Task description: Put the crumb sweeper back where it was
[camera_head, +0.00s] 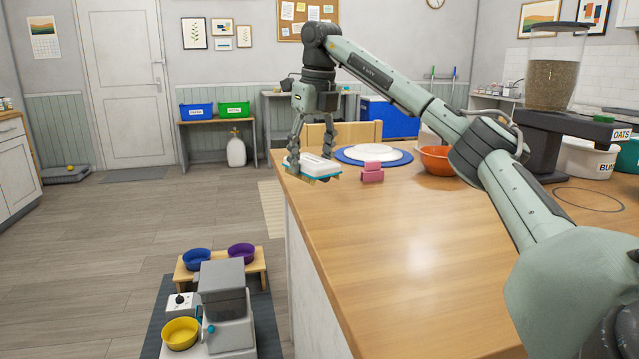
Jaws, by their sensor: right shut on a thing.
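The crumb sweeper (311,168) is a flat white block with a teal lower edge and tan bristles. It is at the far left corner of the wooden counter (420,235). My right gripper (312,153) points down from above and is shut on the sweeper, with a finger at each side. I cannot tell whether the bristles touch the counter top or hang just above it. My left gripper is not in view.
A pink object (372,173) stands just right of the sweeper. Behind it are a white plate (374,154) on a blue mat and an orange bowl (436,160). A thin dark ring (589,199) marks the counter's right. The counter's middle is clear.

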